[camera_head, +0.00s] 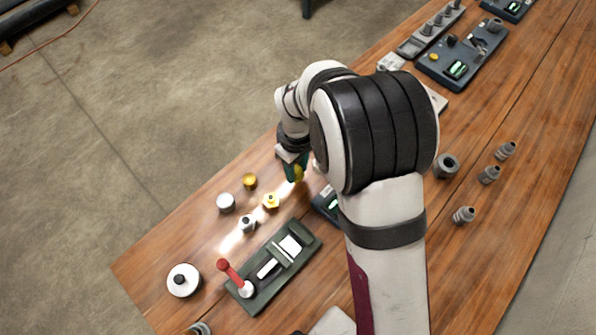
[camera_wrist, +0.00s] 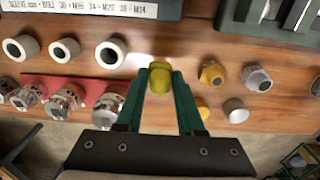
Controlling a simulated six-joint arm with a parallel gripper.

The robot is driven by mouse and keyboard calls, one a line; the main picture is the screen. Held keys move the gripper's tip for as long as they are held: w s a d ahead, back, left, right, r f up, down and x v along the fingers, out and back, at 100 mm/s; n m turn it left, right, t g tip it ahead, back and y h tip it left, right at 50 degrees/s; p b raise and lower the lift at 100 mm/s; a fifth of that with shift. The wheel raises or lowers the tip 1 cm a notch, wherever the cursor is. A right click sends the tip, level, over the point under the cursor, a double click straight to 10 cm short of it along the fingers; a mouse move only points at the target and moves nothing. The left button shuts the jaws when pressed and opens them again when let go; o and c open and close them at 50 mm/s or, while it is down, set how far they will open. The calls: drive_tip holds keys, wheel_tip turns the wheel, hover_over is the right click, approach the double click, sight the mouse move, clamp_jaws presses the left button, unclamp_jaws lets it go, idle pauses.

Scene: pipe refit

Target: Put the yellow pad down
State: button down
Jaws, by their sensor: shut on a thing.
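My gripper (camera_wrist: 159,88) has dark green fingers and is shut on the yellow pad (camera_wrist: 159,77), which shows between the fingertips in the wrist view. In the head view, my gripper (camera_head: 292,166) points down over the wooden table, with the yellow pad (camera_head: 298,173) partly visible at its tips. I cannot tell the exact gap between pad and table.
A yellow nut (camera_head: 271,200), a yellow cylinder (camera_head: 250,181), a white cylinder (camera_head: 226,202) and a metal nut (camera_head: 248,222) stand nearby. A green fixture (camera_head: 265,290) has a red lever (camera_head: 229,272). White rings (camera_wrist: 110,53) and metal fittings (camera_wrist: 107,108) lie left in the wrist view.

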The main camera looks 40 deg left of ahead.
sight(297, 176)
drive_tip(key=shift+f, duration=1.55)
drive_tip(key=shift+f, duration=0.15)
drive_tip(key=c, duration=0.5)
unclamp_jaws()
